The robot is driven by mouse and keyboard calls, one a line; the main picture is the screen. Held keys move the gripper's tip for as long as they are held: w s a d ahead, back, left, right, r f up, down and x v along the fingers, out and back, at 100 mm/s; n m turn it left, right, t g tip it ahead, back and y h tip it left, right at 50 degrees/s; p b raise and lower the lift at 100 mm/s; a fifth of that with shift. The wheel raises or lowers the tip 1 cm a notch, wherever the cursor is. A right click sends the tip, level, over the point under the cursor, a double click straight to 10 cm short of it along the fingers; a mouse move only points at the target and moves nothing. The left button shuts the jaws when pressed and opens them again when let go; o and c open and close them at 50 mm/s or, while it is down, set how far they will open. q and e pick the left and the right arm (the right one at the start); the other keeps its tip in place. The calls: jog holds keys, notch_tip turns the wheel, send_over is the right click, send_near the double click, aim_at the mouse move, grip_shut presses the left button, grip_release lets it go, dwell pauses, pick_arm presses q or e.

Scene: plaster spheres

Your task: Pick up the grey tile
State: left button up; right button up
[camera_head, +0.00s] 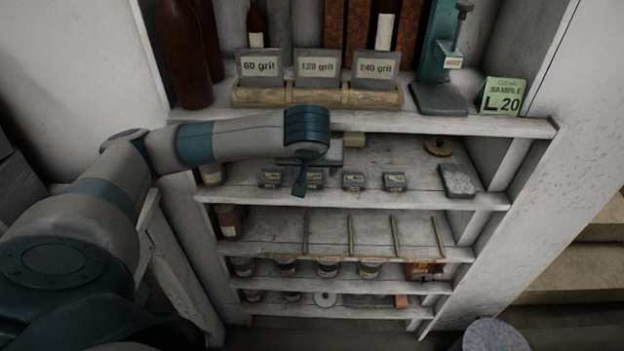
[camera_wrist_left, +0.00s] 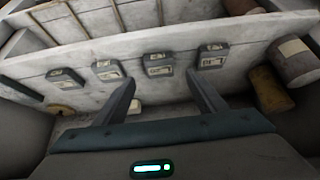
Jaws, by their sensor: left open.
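The grey tile (camera_head: 459,181) is a flat, speckled rectangle lying at the right end of the second shelf (camera_head: 430,198) in the head view. In the left wrist view, a dark slab at the left edge (camera_wrist_left: 20,89) looks like the same tile, partly cut off. My left gripper (camera_head: 301,184) is at the left part of this shelf, well to the left of the tile and apart from it. In the left wrist view its two fingers (camera_wrist_left: 163,93) are spread with nothing between them. My right gripper is not in view.
Several small labelled dark blocks (camera_head: 353,181) stand in a row between my left gripper and the tile. A brass disc (camera_head: 438,147) lies behind the tile. The upper shelf (camera_head: 480,126) overhangs, holding grit boxes (camera_head: 318,69), a press (camera_head: 440,98) and a green sample card (camera_head: 502,97).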

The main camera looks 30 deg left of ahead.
aim_at(312, 176)
pick_arm(q)
jog(key=b+x, duration=0.2)
jog(key=x, duration=0.3)
jog(key=shift+s, duration=0.1)
jog(key=shift+w+a+f+b, duration=0.1)
jog(key=shift+w+f+b, duration=0.2)
jog(key=shift+f, duration=0.05)
jog(key=shift+c, duration=0.6)
jog(key=c, duration=1.1)
jog(key=shift+r, duration=0.1)
jog(key=shift+c, duration=0.2)
